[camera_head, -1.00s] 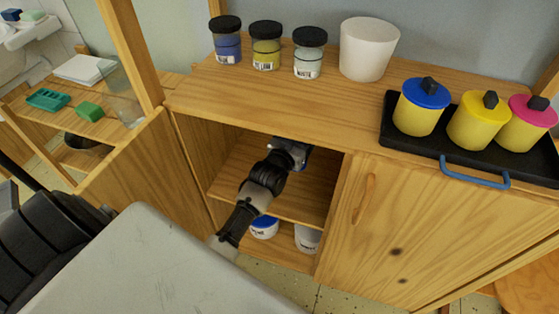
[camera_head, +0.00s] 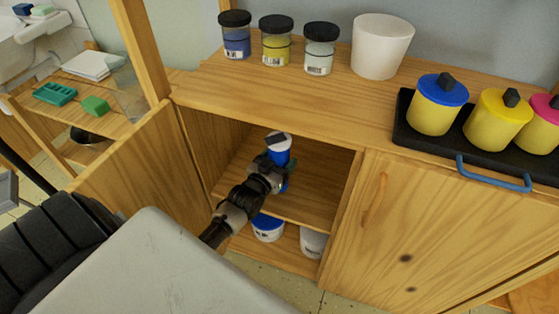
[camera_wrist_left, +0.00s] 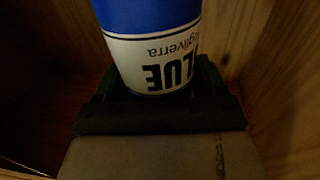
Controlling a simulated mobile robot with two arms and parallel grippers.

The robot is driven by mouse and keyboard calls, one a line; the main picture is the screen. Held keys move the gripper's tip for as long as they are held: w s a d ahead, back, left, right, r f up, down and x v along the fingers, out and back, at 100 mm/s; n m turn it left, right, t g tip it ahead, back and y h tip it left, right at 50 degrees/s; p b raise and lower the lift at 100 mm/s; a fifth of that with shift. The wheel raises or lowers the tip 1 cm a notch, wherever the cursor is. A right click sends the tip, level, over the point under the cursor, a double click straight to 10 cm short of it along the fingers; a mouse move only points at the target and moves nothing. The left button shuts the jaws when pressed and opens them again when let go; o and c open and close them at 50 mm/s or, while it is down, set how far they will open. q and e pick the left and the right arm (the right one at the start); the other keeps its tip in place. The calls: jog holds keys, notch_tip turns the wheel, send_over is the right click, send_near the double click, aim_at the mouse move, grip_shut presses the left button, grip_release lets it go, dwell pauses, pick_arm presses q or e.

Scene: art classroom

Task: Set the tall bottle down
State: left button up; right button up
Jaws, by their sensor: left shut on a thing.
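The tall bottle (camera_head: 279,155) is blue with a pale top end, inside the open cabinet compartment above the middle shelf (camera_head: 312,190). My left gripper (camera_head: 276,172) reaches in from the left and is shut on it. In the left wrist view the bottle (camera_wrist_left: 150,50) stands between the fingers (camera_wrist_left: 155,100), with a white label reading "LUE" upside down. Its lower part is largely hidden by the gripper, so I cannot tell whether it touches the shelf. My right gripper is not in view.
Below the shelf stand a blue-lidded tub (camera_head: 267,228) and a white container (camera_head: 313,243). The cabinet top holds several jars, a white cup (camera_head: 382,46) and a black tray (camera_head: 404,102) with yellow pots. Cabinet walls are close on both sides; the shelf's right part is clear.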

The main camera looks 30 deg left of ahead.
pick_arm(q)
jog(key=shift+r, duration=0.15)
jog(key=o, duration=0.9)
jog(key=shift+f, duration=0.2)
jog(key=o, duration=0.4)
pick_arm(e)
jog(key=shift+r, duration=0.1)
pick_arm(q)
jog(key=shift+r, duration=0.15)
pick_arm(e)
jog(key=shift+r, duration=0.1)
pick_arm(q)
jog(key=s+p, duration=0.2)
jog(key=s, duration=1)
jog(key=s+d+f+g, duration=0.3)
jog(key=s+d+g, duration=0.1)
jog(key=g, duration=0.1)
jog(key=s+d+f+m+g, duration=0.1)
jog(key=s+d+f+g, duration=0.2)
jog(key=s+d+g, duration=0.1)
jog(key=s+d+f+m+g, duration=0.1)
jog(key=s+d+f+g, duration=0.3)
jog(key=s+g, duration=0.1)
jog(key=shift+s+g+h, duration=0.4)
jog(key=shift+g, duration=0.1)
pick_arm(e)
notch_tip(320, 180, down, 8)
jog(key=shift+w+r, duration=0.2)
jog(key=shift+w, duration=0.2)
